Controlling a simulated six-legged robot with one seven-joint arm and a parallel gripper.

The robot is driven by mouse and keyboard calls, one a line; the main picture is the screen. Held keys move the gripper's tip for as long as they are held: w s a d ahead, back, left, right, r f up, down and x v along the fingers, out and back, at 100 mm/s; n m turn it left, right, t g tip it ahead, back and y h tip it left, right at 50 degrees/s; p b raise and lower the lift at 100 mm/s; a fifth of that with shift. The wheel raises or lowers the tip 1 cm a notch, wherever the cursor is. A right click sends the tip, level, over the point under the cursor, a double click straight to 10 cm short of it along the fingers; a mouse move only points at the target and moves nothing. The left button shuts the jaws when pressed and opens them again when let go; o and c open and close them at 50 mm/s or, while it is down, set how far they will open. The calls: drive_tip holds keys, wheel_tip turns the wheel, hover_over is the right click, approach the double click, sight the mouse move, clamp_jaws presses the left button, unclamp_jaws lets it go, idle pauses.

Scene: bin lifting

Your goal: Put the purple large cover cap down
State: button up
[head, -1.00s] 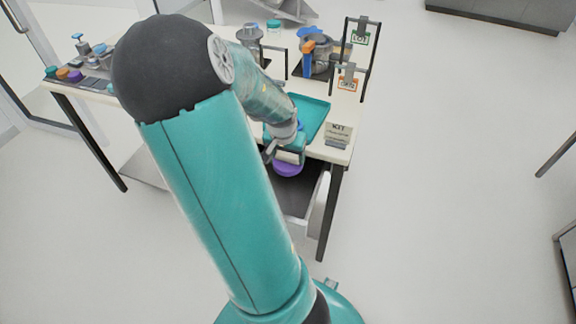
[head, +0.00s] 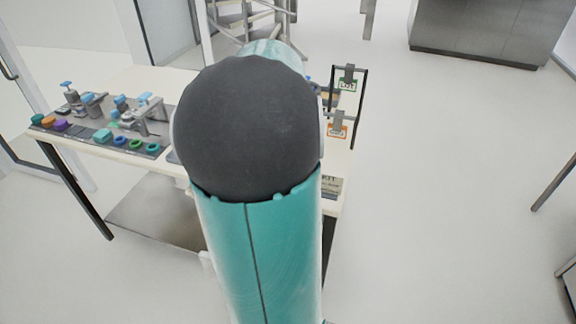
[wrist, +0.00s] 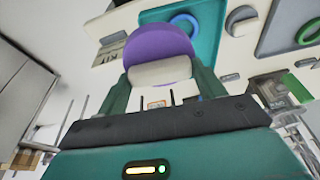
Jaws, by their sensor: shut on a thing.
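The purple large cover cap (wrist: 158,42) shows in the wrist view as a round purple disc between the green fingers of my gripper (wrist: 163,78). My gripper is shut on it, and a pale rounded part lies across the cap's near side. A teal tray (wrist: 208,30) with a blue ring (wrist: 186,22) shows beyond the cap. I cannot tell the gap between cap and tray. In the head view my own arm hides the gripper, the cap and the tray.
A table carries a rack of small coloured parts (head: 100,138) at left. Open floor lies to the right.

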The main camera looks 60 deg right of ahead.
drive_tip(key=shift+d+r, duration=0.25)
drive_tip(key=shift+d, duration=0.25)
drive_tip(key=w+d+f, duration=0.2)
drive_tip(key=d+f, duration=0.1)
drive_tip(key=w+d+f, duration=0.2)
drive_tip(key=d+f, duration=0.1)
drive_tip(key=d, duration=0.1)
drive_tip(key=w+d+f, duration=0.1)
drive_tip(key=d+f, duration=0.2)
drive_tip(key=d, duration=0.1)
drive_tip(key=shift+w+d+f, duration=0.2)
drive_tip(key=shift+w+d, duration=0.05)
drive_tip(key=shift+w, duration=0.15)
drive_tip(key=shift+a+x, duration=0.15)
drive_tip(key=shift+x, duration=0.7)
drive_tip(key=shift+a+x, duration=0.15)
drive_tip(key=shift+x, duration=0.7)
drive_tip(key=shift+f, duration=0.15)
drive_tip(key=o, duration=1)
drive_tip(key=shift+f, duration=0.1)
